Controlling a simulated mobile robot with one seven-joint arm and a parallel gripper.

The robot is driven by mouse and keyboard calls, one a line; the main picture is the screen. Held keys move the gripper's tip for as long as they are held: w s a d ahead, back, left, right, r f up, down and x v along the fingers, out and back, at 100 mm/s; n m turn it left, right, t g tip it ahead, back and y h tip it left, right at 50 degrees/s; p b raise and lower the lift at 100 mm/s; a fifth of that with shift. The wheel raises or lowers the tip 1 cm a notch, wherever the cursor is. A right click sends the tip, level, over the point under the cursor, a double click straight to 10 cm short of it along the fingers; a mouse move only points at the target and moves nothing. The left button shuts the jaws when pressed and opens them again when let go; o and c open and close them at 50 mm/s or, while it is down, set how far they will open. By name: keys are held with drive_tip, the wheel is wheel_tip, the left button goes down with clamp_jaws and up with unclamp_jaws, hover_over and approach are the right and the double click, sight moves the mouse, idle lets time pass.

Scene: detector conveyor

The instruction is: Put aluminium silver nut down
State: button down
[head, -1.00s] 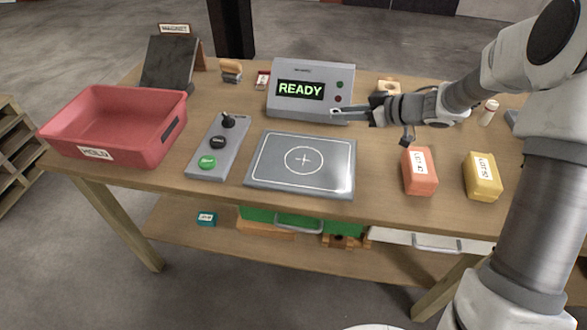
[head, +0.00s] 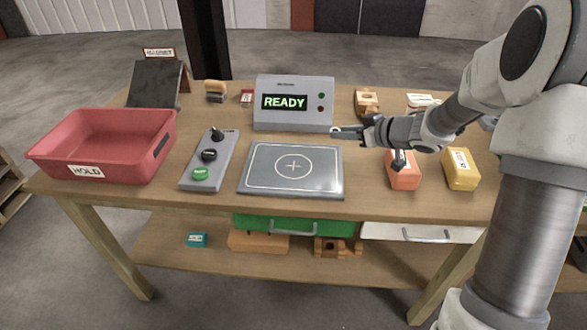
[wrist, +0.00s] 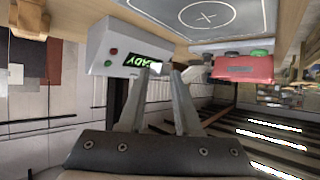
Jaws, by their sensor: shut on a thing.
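My gripper (head: 346,131) is shut on a small silver nut (head: 335,130), which shows at the fingertips. It is held in the air near the front right corner of the grey display box, behind the back right corner of the grey plate (head: 262,183) with a white circle and cross. In the wrist view my gripper (wrist: 166,72) has its fingers pointing toward the box, with a bright spot between the tips that is too small to make out. The display box (head: 295,118) reads READY.
A red HOLD bin (head: 150,165) stands at the left, beside a control panel (head: 223,160) with a green button. Orange (head: 402,176) and yellow (head: 461,170) blocks stand right of the plate. A dark tilted board (head: 155,85) is at the back left. The plate is bare.

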drive_tip(key=b, duration=0.4)
hover_over(301, 171)
wheel_tip(301, 171, down, 7)
drive_tip(key=shift+s+r, duration=0.1)
drive_tip(key=shift+r, duration=0.1)
drive_tip(key=shift+f+b, duration=1.1)
drive_tip(key=shift+f, duration=0.85)
drive_tip(key=shift+f, duration=0.1)
drive_tip(key=shift+f, duration=0.15)
drive_tip(key=c, duration=0.6)
unclamp_jaws()
